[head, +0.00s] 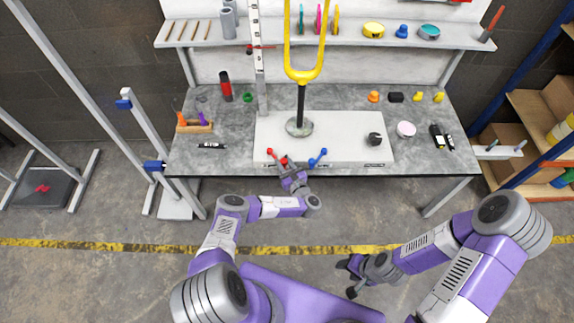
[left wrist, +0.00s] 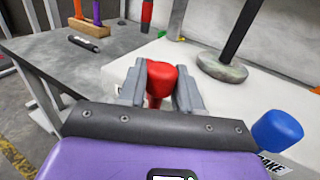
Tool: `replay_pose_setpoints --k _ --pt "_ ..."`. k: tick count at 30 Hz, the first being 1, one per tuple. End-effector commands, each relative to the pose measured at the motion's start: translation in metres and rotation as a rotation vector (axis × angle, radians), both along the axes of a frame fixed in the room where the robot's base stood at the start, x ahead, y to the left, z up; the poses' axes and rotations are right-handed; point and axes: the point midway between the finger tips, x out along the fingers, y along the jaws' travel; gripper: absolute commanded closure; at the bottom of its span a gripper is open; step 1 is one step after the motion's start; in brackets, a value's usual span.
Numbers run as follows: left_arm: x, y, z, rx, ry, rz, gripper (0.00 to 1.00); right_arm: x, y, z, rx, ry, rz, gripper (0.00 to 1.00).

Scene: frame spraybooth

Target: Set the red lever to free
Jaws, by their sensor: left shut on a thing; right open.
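The red lever (head: 270,151) stands at the front edge of the white base plate, left of the blue lever (head: 323,152). My left gripper (head: 286,165) is at the red lever. In the left wrist view, its two grey fingers are shut on the red knob (left wrist: 160,76), one on each side. The lever's lower part and most of its label are hidden by the gripper. The blue knob (left wrist: 277,131) is apart, to the right, near a partly visible label. My right gripper (head: 354,277) is open and empty, low in front of the bench.
A yellow fork (head: 304,76) on a dark post rises from the white base plate (head: 345,128). A black clamp-like part (head: 374,139) is at the plate's right. A tool rack (head: 195,128) and black marker (head: 211,146) lie left on the grey bench (head: 195,160).

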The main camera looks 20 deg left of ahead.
Motion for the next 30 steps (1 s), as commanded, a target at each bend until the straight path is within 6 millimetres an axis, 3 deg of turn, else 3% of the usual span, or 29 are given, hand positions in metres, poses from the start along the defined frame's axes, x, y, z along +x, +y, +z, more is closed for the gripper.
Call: replay_pose_setpoints --k 8,9,12,22,30 --pt "0.002 0.0 0.001 0.0 -0.001 -0.002 1.0 0.0 0.0 0.0 0.0 0.0 0.0 0.49" --pt "0.002 0.0 0.001 0.001 -0.002 -0.002 0.6 0.0 0.0 0.0 0.0 0.0 0.0 0.49" --pt "0.002 0.0 0.001 0.001 -0.002 -0.002 0.46 0.0 0.0 0.0 0.0 0.0 0.0 0.49" --pt "-0.001 -0.003 0.001 0.0 0.0 -0.003 0.46 0.0 0.0 0.001 0.0 0.0 0.0 0.49" --pt "-0.029 -0.034 0.001 -0.001 0.002 -0.004 0.46 0.0 0.0 0.012 0.0 0.0 0.0 0.49"
